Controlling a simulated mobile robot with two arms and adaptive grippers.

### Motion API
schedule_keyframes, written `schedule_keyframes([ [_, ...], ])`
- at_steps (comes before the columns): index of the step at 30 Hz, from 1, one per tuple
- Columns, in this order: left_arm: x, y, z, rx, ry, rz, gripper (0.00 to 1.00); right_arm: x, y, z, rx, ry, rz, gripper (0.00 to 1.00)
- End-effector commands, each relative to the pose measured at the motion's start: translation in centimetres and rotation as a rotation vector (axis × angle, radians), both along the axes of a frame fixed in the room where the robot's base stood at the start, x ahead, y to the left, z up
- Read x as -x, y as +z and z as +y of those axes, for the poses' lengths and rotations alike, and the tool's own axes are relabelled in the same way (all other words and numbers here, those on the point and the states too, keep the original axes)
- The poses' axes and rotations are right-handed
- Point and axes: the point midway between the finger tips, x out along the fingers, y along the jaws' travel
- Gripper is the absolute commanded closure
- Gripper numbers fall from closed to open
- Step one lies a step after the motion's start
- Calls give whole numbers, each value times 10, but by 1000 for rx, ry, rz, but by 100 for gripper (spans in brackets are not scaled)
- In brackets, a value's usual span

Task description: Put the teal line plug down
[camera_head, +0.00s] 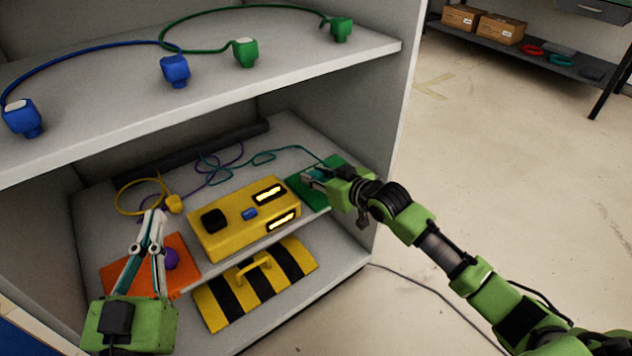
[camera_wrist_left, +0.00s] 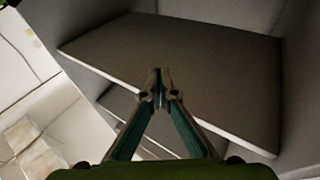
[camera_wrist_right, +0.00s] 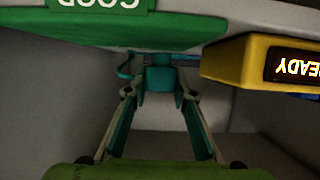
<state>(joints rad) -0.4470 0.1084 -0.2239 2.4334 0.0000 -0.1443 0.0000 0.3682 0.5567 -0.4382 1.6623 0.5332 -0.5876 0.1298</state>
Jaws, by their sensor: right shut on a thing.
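The teal line plug (camera_wrist_right: 160,78) sits between the fingertips of my right gripper (camera_wrist_right: 160,92) in the right wrist view. Its teal cord (camera_head: 262,158) runs back left along the lower shelf in the head view. My right gripper (camera_head: 316,180) is shut on the plug over the green mat (camera_head: 303,193), which also shows in the right wrist view (camera_wrist_right: 190,42). I cannot tell whether the plug touches the mat. My left gripper (camera_head: 154,218) is shut and empty, above the orange mat (camera_head: 185,255); its closed tips show in the left wrist view (camera_wrist_left: 160,88).
A yellow box (camera_head: 215,235) with lit windows stands left of the green mat. A striped yellow-black panel (camera_head: 230,301) is in front. A purple plug (camera_head: 171,259) lies on the orange mat, a yellow plug (camera_head: 174,204) behind. Blue (camera_head: 175,70) and green (camera_head: 245,52) plugs sit above.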

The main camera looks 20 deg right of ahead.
Motion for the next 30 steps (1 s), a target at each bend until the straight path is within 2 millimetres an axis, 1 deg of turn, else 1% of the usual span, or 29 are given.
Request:
schedule_keyframes([
  [1,2,7,-1,12,-3,-44,100,0,-5,0,0,0,-1,98],
  [3,6,18,-1,26,-6,-92,100,0,-8,0,0,0,-1,98],
  [6,9,28,-2,37,-8,-134,100,0,-10,0,1,0,-1,98],
  [15,10,30,-2,39,-9,-144,100,0,-10,0,1,0,-1,98],
  [19,10,30,-2,39,-9,-143,100,0,-14,0,0,0,0,98],
  [20,10,30,-2,39,-9,-143,100,0,-14,0,1,0,0,68],
  [21,10,30,-2,39,-9,-143,100,0,-14,0,1,0,1,59],
  [30,9,30,-2,39,-9,-142,100,0,-13,0,1,0,0,59],
])
